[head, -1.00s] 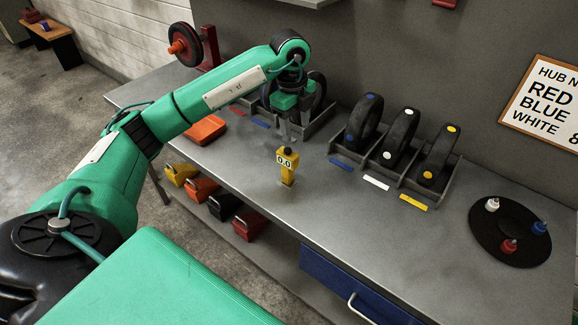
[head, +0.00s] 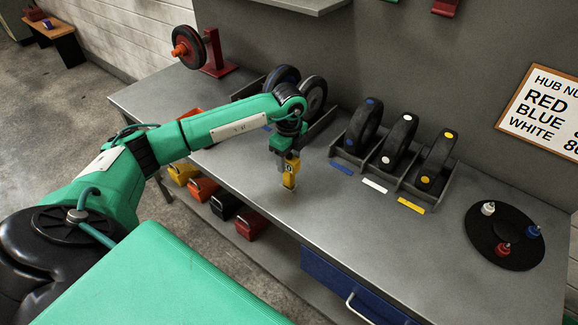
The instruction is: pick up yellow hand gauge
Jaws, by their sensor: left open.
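The yellow hand gauge (head: 289,181) stands upright on the grey workbench (head: 330,228), near its front edge. My left gripper (head: 286,165) points down directly over the gauge, with its fingers at the gauge's upper part. The fingers are open, and whether they touch the gauge is not clear. The gripper hides the gauge's top and most of its display. My right gripper is not in view.
Black wheels stand in a grey rack (head: 391,178) behind and to the right. A black round tray (head: 503,240) holds small bottles at the right. A red stand with a wheel (head: 215,55) is at the back left. The bench between gauge and tray is clear.

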